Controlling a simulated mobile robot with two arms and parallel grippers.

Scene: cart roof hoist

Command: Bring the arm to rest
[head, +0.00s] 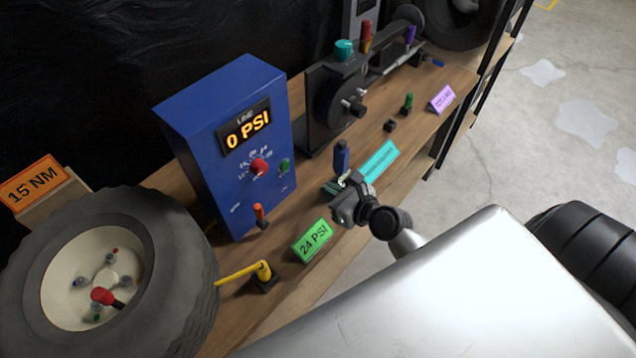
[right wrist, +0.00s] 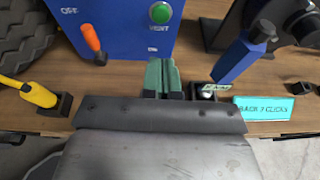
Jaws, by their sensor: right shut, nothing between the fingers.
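My right gripper (head: 336,189) is over the wooden bench in the head view, in front of the blue box and beyond the green 24 PSI sign (head: 312,241). In the right wrist view its two greenish fingers (right wrist: 161,76) lie side by side, shut with nothing between them. They point toward the lower front of the blue box (right wrist: 118,25); I cannot tell whether they touch it. A dark blue handle (head: 342,157) stands just beyond the gripper in the head view. It also shows to the right of the fingers in the right wrist view (right wrist: 243,58). My left gripper is out of view.
The blue box (head: 213,130) reads 0 PSI. An orange lever (head: 259,213) and a yellow handle (head: 243,272) stand near its base. A tyre (head: 170,260) is at left. A black rig (head: 325,105) stands behind. Open floor (head: 570,75) lies at right.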

